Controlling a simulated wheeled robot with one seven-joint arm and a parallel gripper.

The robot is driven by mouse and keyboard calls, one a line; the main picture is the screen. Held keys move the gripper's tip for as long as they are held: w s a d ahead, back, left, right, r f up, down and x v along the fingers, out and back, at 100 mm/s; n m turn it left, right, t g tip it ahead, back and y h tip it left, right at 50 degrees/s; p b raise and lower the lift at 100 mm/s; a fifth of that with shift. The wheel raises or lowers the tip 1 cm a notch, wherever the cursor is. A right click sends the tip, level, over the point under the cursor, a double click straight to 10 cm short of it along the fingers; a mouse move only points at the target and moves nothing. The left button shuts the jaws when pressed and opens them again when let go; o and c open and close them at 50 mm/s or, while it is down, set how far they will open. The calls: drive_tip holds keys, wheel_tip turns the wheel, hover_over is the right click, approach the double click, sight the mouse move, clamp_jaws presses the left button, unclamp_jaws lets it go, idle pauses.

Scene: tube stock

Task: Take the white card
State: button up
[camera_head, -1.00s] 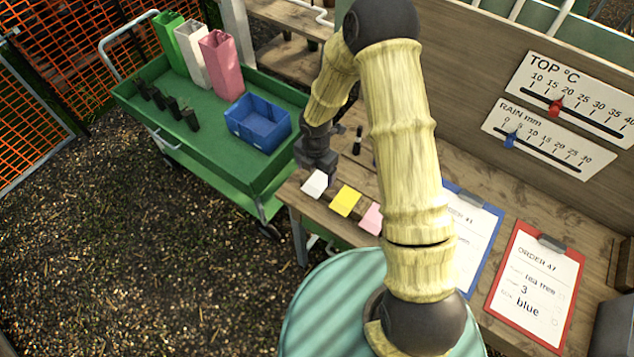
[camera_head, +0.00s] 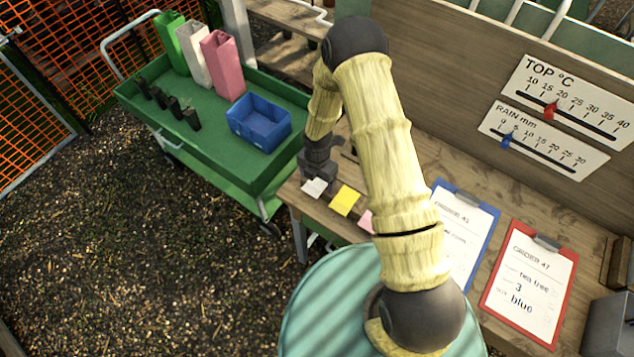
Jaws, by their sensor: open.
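The white card (camera_head: 314,187) is at the left end of a row of cards on the wooden bench (camera_head: 325,215). To its right lie a yellow card (camera_head: 345,201) and a pink card (camera_head: 366,221), the pink one partly behind my arm. My gripper (camera_head: 317,176) is open and low, right at the far edge of the white card. Its fingertips are too small and dark to tell whether the card is between them.
A green trolley (camera_head: 200,165) at the left holds a blue crate (camera_head: 259,122), several small dark pots and tall green, white and pink tubes. A blue clipboard (camera_head: 484,213) and a red clipboard (camera_head: 545,330) lie at the right. A board with two scales stands behind.

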sight(317, 183)
drive_tip(key=c, duration=1.1)
drive_tip(key=shift+o, duration=0.2)
drive_tip(key=shift+r, duration=0.15)
wheel_tip(317, 183, up, 10)
drive_tip(key=b, duration=0.2)
drive_tip(key=shift+b, duration=0.35)
